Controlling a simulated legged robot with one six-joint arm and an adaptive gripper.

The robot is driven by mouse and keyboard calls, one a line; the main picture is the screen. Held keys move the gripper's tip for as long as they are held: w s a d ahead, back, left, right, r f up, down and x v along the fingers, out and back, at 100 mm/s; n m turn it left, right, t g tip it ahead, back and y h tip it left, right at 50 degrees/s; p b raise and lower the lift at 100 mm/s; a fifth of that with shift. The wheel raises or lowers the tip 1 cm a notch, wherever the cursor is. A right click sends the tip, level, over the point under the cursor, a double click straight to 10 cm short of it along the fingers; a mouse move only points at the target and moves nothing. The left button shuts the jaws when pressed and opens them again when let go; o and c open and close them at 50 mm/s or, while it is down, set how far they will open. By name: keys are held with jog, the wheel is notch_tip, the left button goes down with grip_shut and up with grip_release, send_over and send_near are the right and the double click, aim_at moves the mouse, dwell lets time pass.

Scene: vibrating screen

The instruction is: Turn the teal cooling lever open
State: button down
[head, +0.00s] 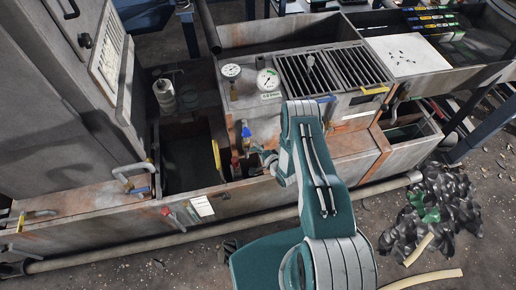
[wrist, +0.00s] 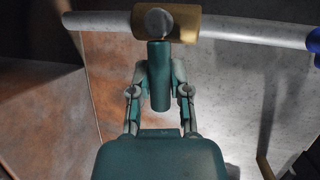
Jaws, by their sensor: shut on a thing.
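In the wrist view the teal cooling lever (wrist: 160,80) is a short teal grip hanging from a pivot on a brass valve body (wrist: 181,23). The valve sits on a pale horizontal pipe (wrist: 235,27). My gripper (wrist: 159,92) is shut on the lever, with one finger on each side of the teal grip. In the head view my gripper (head: 263,160) is at the front of the machine, small and partly covered by my arm. The teal lever cannot be made out clearly there.
A blue handle (head: 246,132) and a red handle (head: 235,160) are close to my gripper. Two gauges (head: 267,79) stand above, beside a slatted grate (head: 332,72). A pipe (head: 165,245) runs along the floor. Dark rubble (head: 435,215) lies at the right.

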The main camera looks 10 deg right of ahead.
aim_at(253, 149)
jog(key=n+h, duration=0.1)
jog(key=a+r+n, duration=0.1)
jog(key=shift+s+r+n+g+h, duration=0.1)
jog(key=shift+r+n+g+h, duration=0.05)
jog(key=shift+n+g+h, duration=0.25)
jog(key=n+h, duration=0.1)
jog(key=a+r+n+h, duration=0.1)
jog(key=n, duration=0.1)
jog(key=shift+s+r+n, duration=0.1)
jog(key=shift+r+n, duration=0.05)
jog(key=shift+n, duration=0.15)
jog(key=shift+h, duration=0.3)
jog(key=c, duration=0.8)
grip_release()
jog(key=shift+o, duration=1.1)
jog(key=shift+a+r, duration=0.1)
